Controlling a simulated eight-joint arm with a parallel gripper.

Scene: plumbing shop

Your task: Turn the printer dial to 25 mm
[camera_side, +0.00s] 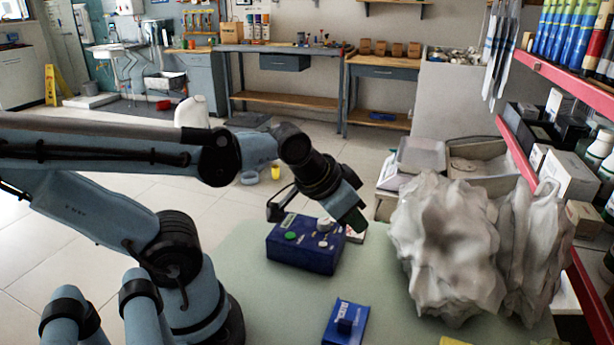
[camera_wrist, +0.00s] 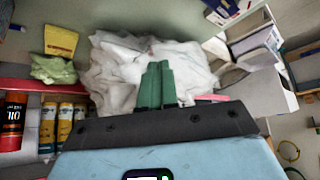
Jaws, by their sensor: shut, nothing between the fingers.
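The printer, a dark blue box (camera_side: 300,258), stands on the pale green bench top in the side view. The dial's setting is too small to read. My gripper (camera_side: 358,222) is just right of the printer in the side view, pointing down and to the right. Whether it is in front of or beyond the box is unclear. In the wrist view my green fingers (camera_wrist: 157,78) are together and empty, pointing at white crumpled bags. The dial is not recognisable there.
A smaller blue block (camera_side: 345,322) lies on the bench top (camera_side: 285,310) nearer the camera. Large crumpled white bags (camera_side: 445,240) fill the bench to the right, beside a red-edged shelf (camera_side: 560,85). Open boxes (camera_side: 480,165) stand behind them. The bench left of the blue block is clear.

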